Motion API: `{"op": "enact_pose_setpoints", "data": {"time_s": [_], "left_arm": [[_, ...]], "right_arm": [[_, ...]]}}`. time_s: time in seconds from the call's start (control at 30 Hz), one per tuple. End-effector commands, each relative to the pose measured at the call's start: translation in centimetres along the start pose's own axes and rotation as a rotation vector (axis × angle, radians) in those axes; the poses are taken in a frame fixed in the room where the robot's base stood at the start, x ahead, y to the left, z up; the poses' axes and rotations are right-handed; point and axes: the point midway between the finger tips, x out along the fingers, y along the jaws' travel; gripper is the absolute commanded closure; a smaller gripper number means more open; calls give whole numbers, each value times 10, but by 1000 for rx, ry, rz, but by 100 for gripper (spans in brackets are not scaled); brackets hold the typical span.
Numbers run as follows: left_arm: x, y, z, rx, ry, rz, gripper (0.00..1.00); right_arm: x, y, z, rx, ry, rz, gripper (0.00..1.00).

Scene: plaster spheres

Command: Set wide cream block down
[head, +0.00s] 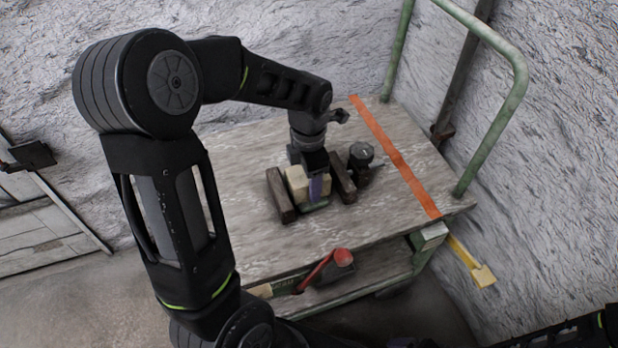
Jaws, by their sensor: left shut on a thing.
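The wide cream block (296,184) is on or just above the worn cart top (240,160), between two dark brown bars. My left gripper (314,178) comes down from above and is shut on the cream block; the wrist hides part of it. A purple patch shows at the block's right side, and I cannot tell what it belongs to. A thin green edge shows below the block. Whether the block touches the surface under it cannot be told. Part of my right arm shows at the lower right, but its gripper is out of view.
One dark bar (280,195) lies left of the block, another (342,177) right of it. A dark round-topped object (361,154) stands close behind the right bar. An orange strip (395,155) crosses the cart's right side. Green rails rise at the right. The cart top's left is clear.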

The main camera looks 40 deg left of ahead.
Motion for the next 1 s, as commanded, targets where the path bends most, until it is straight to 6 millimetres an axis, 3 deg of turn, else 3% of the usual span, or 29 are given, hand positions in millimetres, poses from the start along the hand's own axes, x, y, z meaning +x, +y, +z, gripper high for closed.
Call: {"op": "enact_pose_setpoints", "data": {"time_s": [0.07, 0.1, 0.4, 1.0], "left_arm": [[1, 0, 1, 0, -2, 2, 100], [1, 0, 1, 0, -2, 2, 39], [1, 0, 0, 0, -1, 1, 16], [-2, 0, 0, 0, 0, 0, 16]], "right_arm": [[2, 1, 0, 0, 0, 0, 12], [1, 0, 0, 0, 0, 0, 12], [1, 0, 0, 0, 0, 0, 12], [-2, -1, 0, 0, 0, 0, 12]]}}
